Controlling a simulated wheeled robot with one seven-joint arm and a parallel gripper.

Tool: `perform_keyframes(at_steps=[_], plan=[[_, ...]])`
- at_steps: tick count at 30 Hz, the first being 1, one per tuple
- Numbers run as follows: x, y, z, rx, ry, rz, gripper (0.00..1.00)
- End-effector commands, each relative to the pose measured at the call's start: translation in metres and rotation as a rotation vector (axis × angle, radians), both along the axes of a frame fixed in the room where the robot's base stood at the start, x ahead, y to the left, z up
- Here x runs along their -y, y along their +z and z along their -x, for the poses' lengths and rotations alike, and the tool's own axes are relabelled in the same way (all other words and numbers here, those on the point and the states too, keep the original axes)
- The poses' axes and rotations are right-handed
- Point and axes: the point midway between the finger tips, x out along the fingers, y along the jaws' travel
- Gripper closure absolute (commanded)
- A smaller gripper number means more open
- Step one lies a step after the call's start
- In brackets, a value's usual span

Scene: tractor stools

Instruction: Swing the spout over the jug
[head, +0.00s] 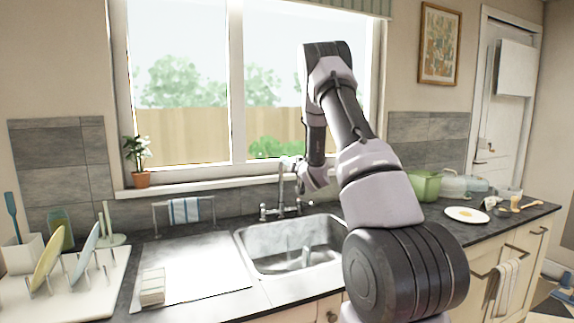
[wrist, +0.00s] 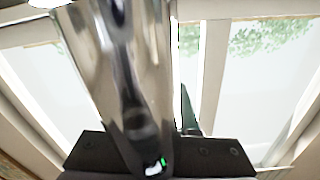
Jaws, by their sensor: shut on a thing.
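The chrome tap (head: 281,192) stands at the back of the sink, with cross handles low on either side. Its spout (wrist: 112,75) fills the middle of the wrist view as a wide, shiny pipe. My gripper (head: 295,164) is at the top of the tap, and its dark jaws (wrist: 152,158) are shut on the spout. The exact contact is blurred in the wrist view and small in the head view. A grey, shiny upright shape that may be the jug (head: 306,256) is inside the sink, right of the middle. Its outline is hard to tell from the basin.
The sink basin (head: 262,262) lies below the tap, with a drainer (head: 190,280) to its left. A towel rail (head: 185,210) and potted plant (head: 139,160) are behind. A green container (head: 425,187) and plate (head: 467,214) stand right of my arm. The window is close behind my gripper.

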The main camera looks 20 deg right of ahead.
Motion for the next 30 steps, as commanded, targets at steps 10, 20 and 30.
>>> perform_keyframes(at_steps=[10,20,30], plan=[[0.0046,-0.0002,-0.0003,0.0,0.047,0.0,1.0],[0.0051,0.0001,-0.0004,0.001,0.05,0.0,1.0],[0.0051,0.0002,-0.0004,0.001,0.05,0.0,0.43]])
